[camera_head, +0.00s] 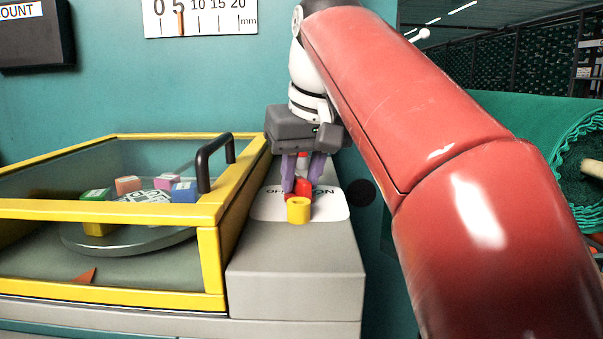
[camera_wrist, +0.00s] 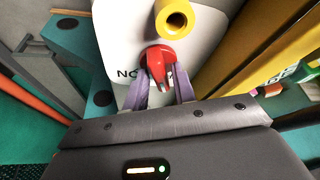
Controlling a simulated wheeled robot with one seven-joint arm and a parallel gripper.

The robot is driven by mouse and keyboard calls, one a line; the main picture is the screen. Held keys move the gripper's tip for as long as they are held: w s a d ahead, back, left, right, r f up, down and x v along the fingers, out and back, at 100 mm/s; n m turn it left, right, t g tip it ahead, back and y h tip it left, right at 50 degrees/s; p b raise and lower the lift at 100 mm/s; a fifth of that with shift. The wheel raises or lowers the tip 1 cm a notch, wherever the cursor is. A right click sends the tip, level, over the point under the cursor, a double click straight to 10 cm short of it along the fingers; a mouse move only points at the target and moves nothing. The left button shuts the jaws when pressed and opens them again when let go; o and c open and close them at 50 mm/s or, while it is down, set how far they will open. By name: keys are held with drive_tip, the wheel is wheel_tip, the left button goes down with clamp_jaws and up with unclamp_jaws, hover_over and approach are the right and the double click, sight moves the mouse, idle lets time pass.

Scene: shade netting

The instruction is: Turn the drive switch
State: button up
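A red switch knob (camera_head: 301,187) sits on a white label plate on top of the grey housing, and it also shows in the wrist view (camera_wrist: 158,58).
A yellow hollow cylinder (camera_head: 298,210) stands close beside the red knob. A yellow-framed clear cover (camera_head: 110,209) with a black handle (camera_head: 206,163) lies to the left, over a round plate with coloured blocks. Green rolled netting (camera_head: 575,150) is at the right.

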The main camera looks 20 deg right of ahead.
sight(312, 206)
clamp_jaws()
drive_tip(key=shift+n+y, duration=0.9)
drive_tip(key=shift+n, duration=1.3)
drive_tip(key=shift+o, duration=1.5)
unclamp_jaws()
drive_tip(key=shift+d, duration=0.1)
drive_tip(key=shift+s+d+r, duration=0.1)
drive_tip(key=shift+r, duration=0.45)
drive_tip(key=v, duration=0.4)
drive_tip(key=shift+r, duration=0.1)
drive_tip(key=s+d, duration=0.5)
drive_tip(key=s, duration=0.5)
drive_tip(key=shift+s+d, duration=0.25)
drive_tip(key=shift+d, duration=0.05)
drive_tip(key=shift+s, duration=0.1)
